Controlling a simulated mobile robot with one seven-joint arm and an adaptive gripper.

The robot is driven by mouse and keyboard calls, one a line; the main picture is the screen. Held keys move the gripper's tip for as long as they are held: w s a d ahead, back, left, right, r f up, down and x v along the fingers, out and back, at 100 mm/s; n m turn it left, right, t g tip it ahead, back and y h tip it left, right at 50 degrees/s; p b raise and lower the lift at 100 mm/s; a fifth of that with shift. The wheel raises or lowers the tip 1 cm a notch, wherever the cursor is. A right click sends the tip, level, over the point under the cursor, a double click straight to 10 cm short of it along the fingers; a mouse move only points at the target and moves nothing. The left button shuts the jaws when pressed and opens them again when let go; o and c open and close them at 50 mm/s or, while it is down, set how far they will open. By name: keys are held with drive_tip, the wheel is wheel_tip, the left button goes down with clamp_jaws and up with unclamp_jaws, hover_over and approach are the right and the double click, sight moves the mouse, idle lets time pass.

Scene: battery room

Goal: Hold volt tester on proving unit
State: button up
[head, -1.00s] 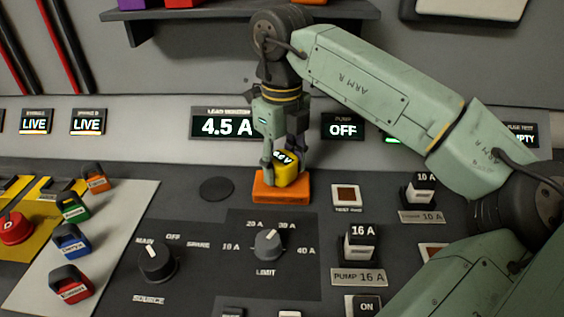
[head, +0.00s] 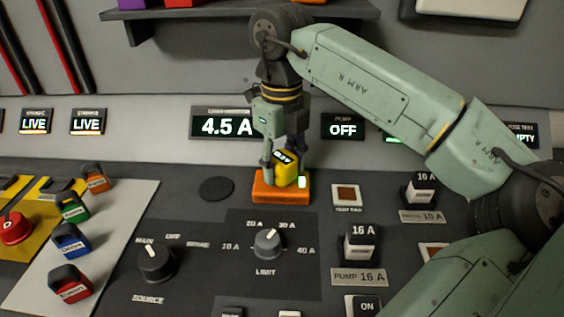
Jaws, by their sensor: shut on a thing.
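The volt tester (head: 286,170) is a small yellow block with a black label. It sits on the orange proving unit (head: 268,193), at the middle of the console. My gripper (head: 283,174) points down and is shut on the tester, with a finger on either side of it. The tester's underside is hidden, but it appears to touch the top of the proving unit. A small light (head: 302,182) glows white-green at the right end of the proving unit.
A flat dark disc (head: 216,189) lies to the left. The limit knob (head: 267,243) and source knob (head: 157,262) stand in front. Fuse blocks marked 16 A (head: 360,241) are to the right. Coloured padlock-like tags (head: 72,240) stand on a pale board at left.

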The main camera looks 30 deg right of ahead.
drive_tip(key=shift+r+p, duration=2.4)
drive_tip(key=shift+r, duration=1.1)
